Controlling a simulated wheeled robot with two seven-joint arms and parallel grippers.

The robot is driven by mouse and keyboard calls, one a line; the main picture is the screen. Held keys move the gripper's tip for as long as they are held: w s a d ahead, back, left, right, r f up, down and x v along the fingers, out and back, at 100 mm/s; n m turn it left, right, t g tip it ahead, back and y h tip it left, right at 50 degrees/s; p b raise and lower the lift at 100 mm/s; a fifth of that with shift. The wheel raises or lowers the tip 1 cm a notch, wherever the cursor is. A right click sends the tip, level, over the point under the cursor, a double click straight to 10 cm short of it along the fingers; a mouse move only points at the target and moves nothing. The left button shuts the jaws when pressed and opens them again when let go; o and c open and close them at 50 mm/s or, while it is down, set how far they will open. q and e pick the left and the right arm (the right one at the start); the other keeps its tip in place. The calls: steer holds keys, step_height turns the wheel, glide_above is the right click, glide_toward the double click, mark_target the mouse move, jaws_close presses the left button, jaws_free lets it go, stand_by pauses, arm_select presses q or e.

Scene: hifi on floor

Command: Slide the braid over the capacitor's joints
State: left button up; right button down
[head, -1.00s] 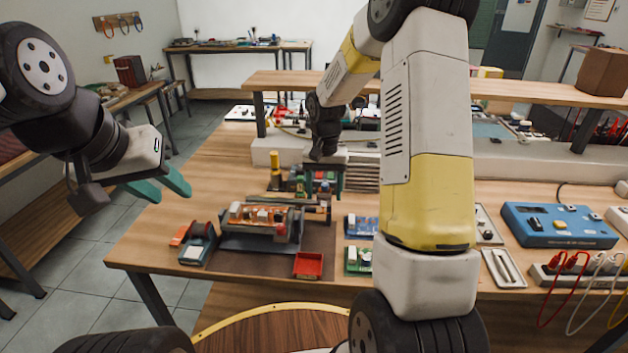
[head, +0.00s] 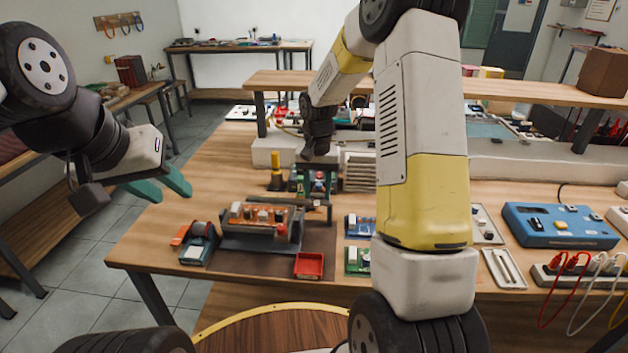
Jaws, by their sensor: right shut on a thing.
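An orange circuit board (head: 262,214) with several small parts sits in a dark holder (head: 258,240) on the workbench. I cannot tell which part is the capacitor, and its joints are too small to see. My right gripper (head: 317,192) points down just behind the right end of the board. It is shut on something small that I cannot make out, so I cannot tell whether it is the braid. My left gripper (head: 172,196) is open and empty, off the bench's left edge and apart from the board.
A red tray (head: 309,265) lies front right of the holder. A dark tool with a pale label (head: 196,247) lies to its left. Blue (head: 360,226) and green boards (head: 357,260) lie right, partly behind my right arm. A blue instrument (head: 558,225) stands far right. The bench's left part is clear.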

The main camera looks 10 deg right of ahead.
steer(key=w+a, duration=0.1)
steer(key=a, duration=0.4)
steer(key=w+a, duration=0.2)
steer(key=a, duration=0.4)
steer(key=w+a, duration=0.2)
steer(key=a, duration=0.4)
steer(key=shift+a+r, duration=0.1)
steer(key=shift+a, duration=0.2)
steer(key=c, duration=0.8)
jaws_free()
steer(key=shift+c, duration=0.2)
step_height(320, 180, up, 8)
